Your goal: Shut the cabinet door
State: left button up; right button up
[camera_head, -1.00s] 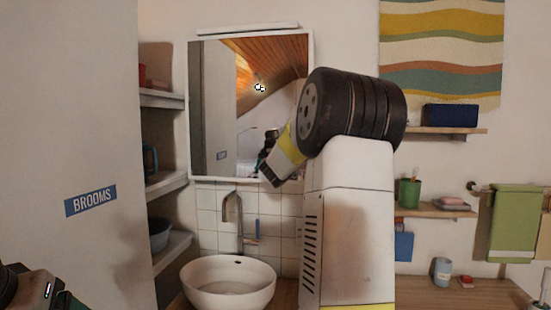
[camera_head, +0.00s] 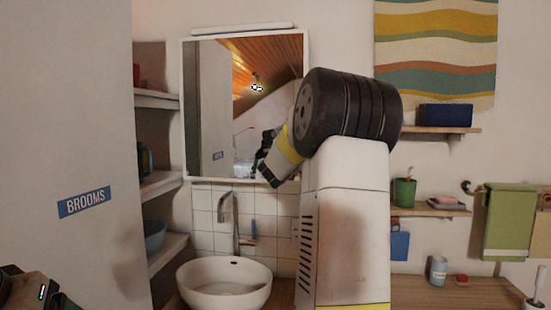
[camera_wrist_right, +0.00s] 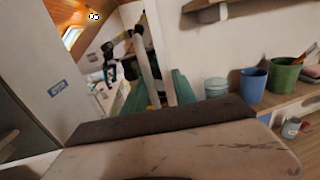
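A tall pale panel with a blue BROOMS label (camera_head: 84,203) fills the left of the head view; its right edge stands in front of open shelves (camera_head: 160,182). A white-framed mirror (camera_head: 215,100) hangs over the basin. I cannot tell which is the cabinet door, or how far it stands open. My right arm crosses the middle, with its dark gripper (camera_head: 266,160) in front of the mirror; its finger gap is unclear. It appears apart from the BROOMS panel. My left gripper (camera_head: 42,295) is low at the left edge, partly cut off, close before the panel in the picture.
A white basin (camera_head: 223,285) with a tap stands below the mirror. Wall shelves at right hold a blue box (camera_head: 445,115) and a green cup (camera_head: 404,192). A green towel (camera_head: 509,220) hangs at right. The right wrist view shows a blue cup (camera_wrist_right: 253,85) near a wall.

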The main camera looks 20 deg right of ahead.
jog(key=v, duration=0.7)
jog(key=shift+s+a, duration=0.2)
jog(key=shift+s, duration=0.15)
